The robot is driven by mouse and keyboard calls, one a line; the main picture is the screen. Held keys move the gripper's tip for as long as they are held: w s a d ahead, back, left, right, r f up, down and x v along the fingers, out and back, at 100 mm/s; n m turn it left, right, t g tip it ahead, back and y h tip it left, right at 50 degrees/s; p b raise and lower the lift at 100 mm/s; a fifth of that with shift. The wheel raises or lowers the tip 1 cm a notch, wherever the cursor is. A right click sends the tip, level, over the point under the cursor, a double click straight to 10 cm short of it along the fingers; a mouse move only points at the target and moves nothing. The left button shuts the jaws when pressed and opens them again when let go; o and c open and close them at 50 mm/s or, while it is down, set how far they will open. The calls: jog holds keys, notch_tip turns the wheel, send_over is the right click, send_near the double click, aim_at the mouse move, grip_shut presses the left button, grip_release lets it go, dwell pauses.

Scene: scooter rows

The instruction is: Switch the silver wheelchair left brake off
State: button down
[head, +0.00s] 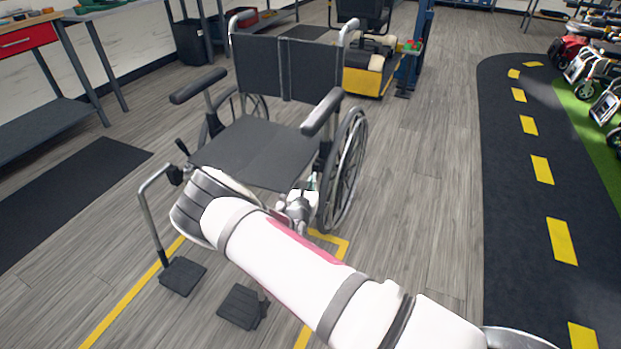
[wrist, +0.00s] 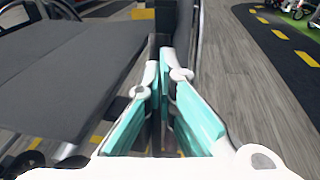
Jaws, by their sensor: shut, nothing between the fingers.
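The silver wheelchair (head: 262,152) faces me, with a black seat and back and a silver frame. Its left side, with a large wheel (head: 347,170), is on the right of the picture. My gripper (head: 311,182) is shut and empty, low beside the front of that wheel. The left brake lever cannot be made out in the head view behind my gripper and arm. In the wrist view, my gripper's teal fingers (wrist: 163,72) meet in front of a dark upright piece (wrist: 158,42) beside the seat; I cannot tell whether it is the brake or whether they touch.
A black lever (head: 182,147) shows on the chair's other side. Footrests (head: 183,276) extend in front, below my arm. Armrests (head: 322,112) stand above the seat. Open floor (head: 420,190) lies right of the chair. A yellow-and-black machine (head: 368,75) stands behind.

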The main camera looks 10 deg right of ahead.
aim_at(316, 171)
jog(key=shift+w+d+r+g+y+p, duration=0.1)
jog(key=shift+w+d+g+y+p, duration=0.15)
jog(key=shift+w+d+p, duration=0.3)
jog(key=shift+w+d+r+g+y+p, duration=0.15)
jog(key=shift+w+d+g+p, duration=0.2)
jog(key=shift+w+p, duration=0.35)
